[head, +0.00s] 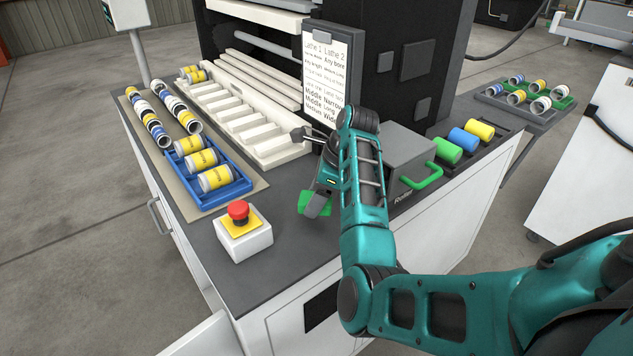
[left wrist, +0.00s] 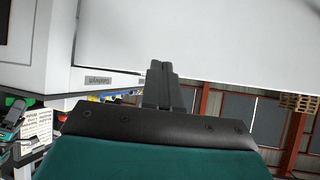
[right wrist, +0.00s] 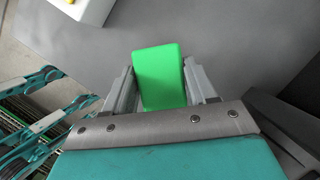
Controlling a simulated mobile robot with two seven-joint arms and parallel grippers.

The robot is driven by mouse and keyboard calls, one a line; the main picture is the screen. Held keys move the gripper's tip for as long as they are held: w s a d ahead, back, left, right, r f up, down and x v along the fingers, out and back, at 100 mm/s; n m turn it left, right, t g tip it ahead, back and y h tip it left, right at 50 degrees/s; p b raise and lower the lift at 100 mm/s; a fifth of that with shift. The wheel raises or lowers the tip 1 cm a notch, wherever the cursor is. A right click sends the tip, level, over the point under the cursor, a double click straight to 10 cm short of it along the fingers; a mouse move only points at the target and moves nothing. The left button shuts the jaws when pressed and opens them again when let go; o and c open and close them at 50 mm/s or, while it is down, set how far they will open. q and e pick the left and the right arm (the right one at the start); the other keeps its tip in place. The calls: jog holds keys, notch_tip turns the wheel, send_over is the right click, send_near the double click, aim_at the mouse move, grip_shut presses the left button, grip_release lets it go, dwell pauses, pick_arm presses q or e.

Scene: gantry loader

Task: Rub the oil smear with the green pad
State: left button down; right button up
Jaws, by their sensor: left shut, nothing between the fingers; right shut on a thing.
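The green pad (head: 306,202) is held by my right gripper (head: 318,197) over the dark grey bench top (head: 285,240). The right wrist view shows the green pad (right wrist: 160,76) between the two fingers of the right gripper (right wrist: 163,88). I cannot tell whether the pad touches the bench top. I cannot make out the oil smear in any view. My left gripper (left wrist: 161,66) is shut and empty in the left wrist view, away from the bench top. It is out of the head view.
An emergency stop box (head: 242,236) stands left of the pad. A blue tray (head: 228,191) of yellow-banded cylinders lies farther left. A grey box (head: 398,155) with a green handle stands right of my right arm. A sign (head: 327,75) stands behind.

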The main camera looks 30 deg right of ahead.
jog(key=shift+r, duration=2.15)
jog(key=shift+w, duration=0.1)
